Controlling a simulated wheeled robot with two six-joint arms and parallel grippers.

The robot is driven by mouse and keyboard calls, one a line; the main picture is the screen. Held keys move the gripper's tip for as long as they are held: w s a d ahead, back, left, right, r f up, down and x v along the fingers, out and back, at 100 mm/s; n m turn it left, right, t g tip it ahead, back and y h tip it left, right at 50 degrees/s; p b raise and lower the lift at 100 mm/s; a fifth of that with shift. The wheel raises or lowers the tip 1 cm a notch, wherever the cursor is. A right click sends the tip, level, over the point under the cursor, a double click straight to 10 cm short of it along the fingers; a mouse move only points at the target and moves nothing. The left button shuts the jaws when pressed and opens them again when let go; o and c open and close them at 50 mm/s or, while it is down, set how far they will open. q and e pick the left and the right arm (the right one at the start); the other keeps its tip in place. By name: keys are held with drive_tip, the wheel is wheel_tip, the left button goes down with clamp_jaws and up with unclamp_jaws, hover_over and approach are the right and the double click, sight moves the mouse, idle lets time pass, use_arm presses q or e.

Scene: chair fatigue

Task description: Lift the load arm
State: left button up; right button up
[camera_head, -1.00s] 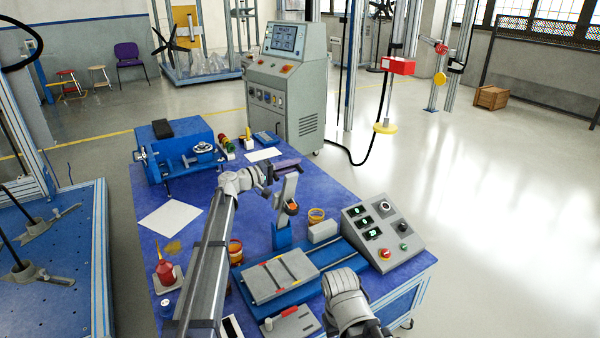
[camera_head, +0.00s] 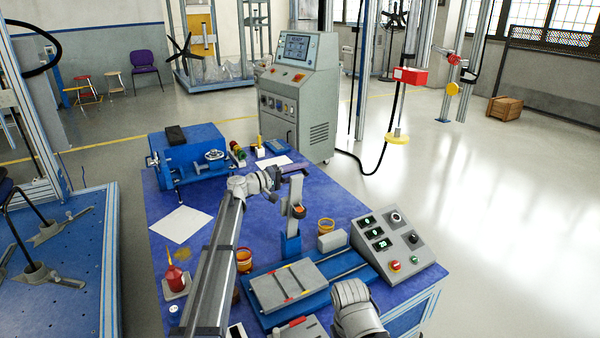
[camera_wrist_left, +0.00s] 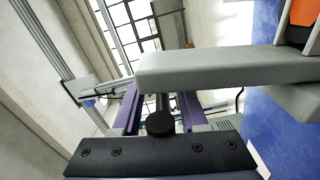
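The load arm (camera_head: 296,190) is a grey bar that stands nearly upright from a blue bracket (camera_head: 291,243) on the bench, with an orange part near its middle. In the left wrist view its grey bar (camera_wrist_left: 215,67) crosses close in front. A dark round knob (camera_wrist_left: 160,123) on a short stem shows below the bar. My left gripper (camera_head: 293,171) is at the load arm's upper end. In the left wrist view its purple fingers (camera_wrist_left: 160,108) are apart, one on each side of the knob and stem. Contact cannot be told. My right gripper is out of view; only my right arm shows.
A grey control panel (camera_head: 396,243) stands right of the load arm, with a grey plate (camera_head: 288,285) on a blue base in front.

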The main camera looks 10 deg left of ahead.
use_arm(q)
drive_tip(key=shift+o, duration=0.3)
drive_tip(key=v, duration=0.7)
drive_tip(key=shift+s+a, duration=0.25)
drive_tip(key=shift+a, duration=0.05)
